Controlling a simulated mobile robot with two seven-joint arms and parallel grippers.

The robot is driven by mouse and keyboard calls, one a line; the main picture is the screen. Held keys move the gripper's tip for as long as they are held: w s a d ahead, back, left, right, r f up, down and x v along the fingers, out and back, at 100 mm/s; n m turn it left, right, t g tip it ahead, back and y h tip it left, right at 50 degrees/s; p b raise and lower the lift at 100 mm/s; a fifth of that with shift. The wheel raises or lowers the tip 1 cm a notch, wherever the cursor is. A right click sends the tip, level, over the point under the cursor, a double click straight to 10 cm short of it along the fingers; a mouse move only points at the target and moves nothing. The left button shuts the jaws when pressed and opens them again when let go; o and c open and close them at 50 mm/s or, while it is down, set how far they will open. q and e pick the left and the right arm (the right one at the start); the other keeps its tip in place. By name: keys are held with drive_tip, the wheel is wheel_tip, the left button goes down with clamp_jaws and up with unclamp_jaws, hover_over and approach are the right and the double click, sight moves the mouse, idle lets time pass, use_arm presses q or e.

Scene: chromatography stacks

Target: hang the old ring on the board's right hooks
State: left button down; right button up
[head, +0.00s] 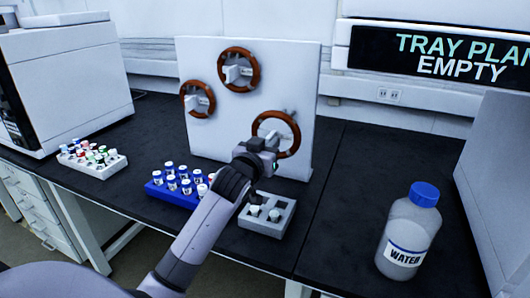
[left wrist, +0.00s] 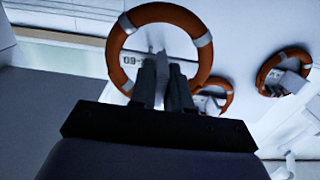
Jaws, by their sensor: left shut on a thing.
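The ring is in front of the lower right of the upright white board (head: 297,75). Small hook tips show just above and behind it. Two similar rings hang on the board, one at top middle (head: 254,70) and one at left (head: 187,89). My right gripper is out of view.
A blue rack (head: 160,193) of capped vials and a grey tray (head: 265,226) with a few vials stand below the board. A water bottle (head: 406,232) stands at the right. A white rack (head: 98,168) and a large instrument (head: 75,90) are at the left.

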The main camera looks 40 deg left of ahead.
use_arm(q)
drive_tip(key=shift+b+x, duration=0.65)
drive_tip(key=shift+x, duration=0.8)
drive_tip(key=shift+w+a+b, duration=0.15)
drive_tip(key=shift+w+b, duration=0.2)
drive_tip(key=shift+w, duration=0.3)
drive_tip(key=shift+w+a, duration=0.15)
drive_tip(key=shift+w, duration=0.5)
drive_tip(key=b+x, duration=0.1)
drive_tip(key=x, duration=0.3)
drive_tip(key=shift+w+r, duration=0.15)
drive_tip(key=shift+w, duration=0.15)
drive_tip(key=shift+a, duration=0.1)
drive_tip(key=shift+f, duration=0.8)
drive_tip(key=c, duration=1)
unclamp_jaws()
